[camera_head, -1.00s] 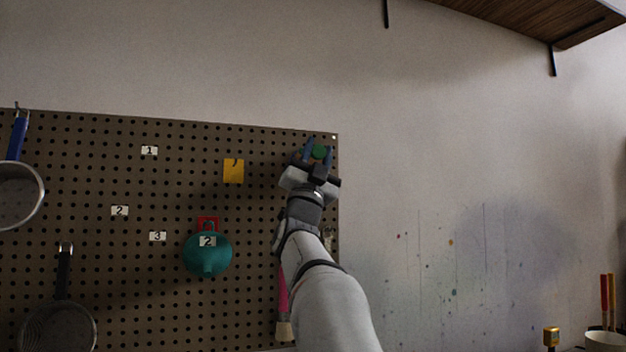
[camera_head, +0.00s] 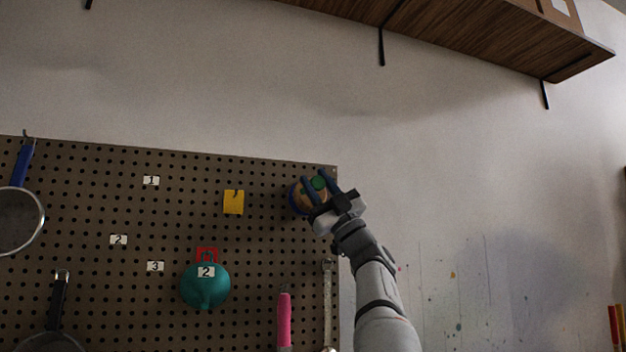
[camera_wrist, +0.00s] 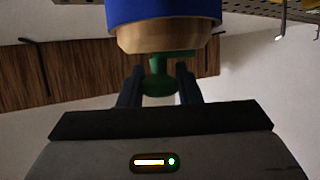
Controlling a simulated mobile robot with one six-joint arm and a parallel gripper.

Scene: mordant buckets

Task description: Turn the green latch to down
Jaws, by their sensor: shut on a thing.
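The green latch (camera_head: 319,184) is at the upper right corner of the pegboard, on a round tan and blue mount (camera_head: 297,198). My gripper (camera_head: 320,183) has its two dark fingers on either side of the latch and is shut on it. In the wrist view the green latch (camera_wrist: 159,78) sits between the fingertips, in front of the tan and blue mount (camera_wrist: 163,20). The fingers hide part of the latch, so its exact angle is hard to read.
The brown pegboard (camera_head: 100,215) carries a teal round vessel (camera_head: 205,287), a yellow tag (camera_head: 233,202), pans at the left, a pink-handled tool (camera_head: 284,318) and a wrench (camera_head: 327,300). A wooden shelf (camera_head: 470,40) juts out above.

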